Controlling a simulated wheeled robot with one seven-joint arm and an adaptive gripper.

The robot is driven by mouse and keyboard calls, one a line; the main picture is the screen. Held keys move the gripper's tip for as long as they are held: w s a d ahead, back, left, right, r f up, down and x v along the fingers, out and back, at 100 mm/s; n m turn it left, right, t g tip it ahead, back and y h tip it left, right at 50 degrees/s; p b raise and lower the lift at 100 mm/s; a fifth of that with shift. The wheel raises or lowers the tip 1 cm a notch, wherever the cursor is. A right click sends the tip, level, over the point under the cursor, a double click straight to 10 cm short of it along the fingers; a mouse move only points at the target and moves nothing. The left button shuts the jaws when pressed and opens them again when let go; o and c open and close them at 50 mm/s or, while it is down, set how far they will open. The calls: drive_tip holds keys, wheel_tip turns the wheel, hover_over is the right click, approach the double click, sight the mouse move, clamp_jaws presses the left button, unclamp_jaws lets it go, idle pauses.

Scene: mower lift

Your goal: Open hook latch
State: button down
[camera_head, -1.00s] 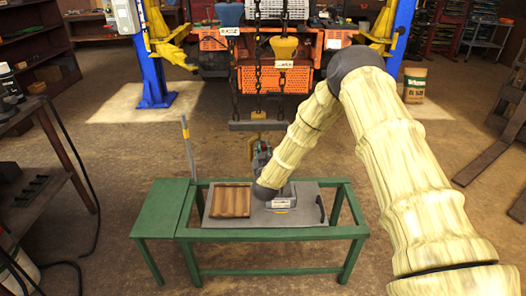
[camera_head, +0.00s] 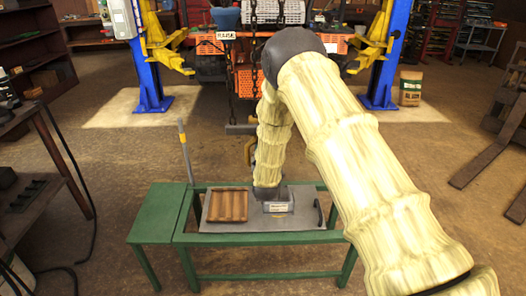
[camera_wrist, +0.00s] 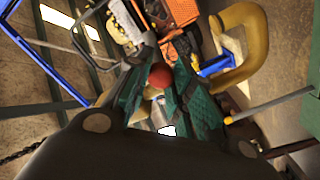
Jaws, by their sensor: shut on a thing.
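A thick yellow hook (camera_wrist: 245,45) curves at the upper right of the wrist view. In the head view only a sliver of the hook (camera_head: 248,151) shows left of my forearm, which hides the rest. My gripper (camera_wrist: 160,84) points its green padded fingers towards the hook's surroundings in the wrist view. The fingers are shut on a small part with a red round knob (camera_wrist: 160,75), which shows between them. I cannot tell how the knob joins the hook, or whether the latch is open. My gripper is hidden behind my arm in the head view.
A green bench (camera_head: 158,212) stands below, bearing a grey plate (camera_head: 300,218) and a wooden tray (camera_head: 229,206). Hanging chains and orange machinery (camera_head: 345,100) lie behind, between blue lift posts (camera_head: 148,60).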

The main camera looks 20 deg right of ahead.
idle(0.3)
drive_tip(key=c, duration=1.2)
unclamp_jaws()
drive_tip(key=shift+c, duration=0.2)
drive_tip(key=v, duration=1.2)
drive_tip(key=shift+c, duration=0.2)
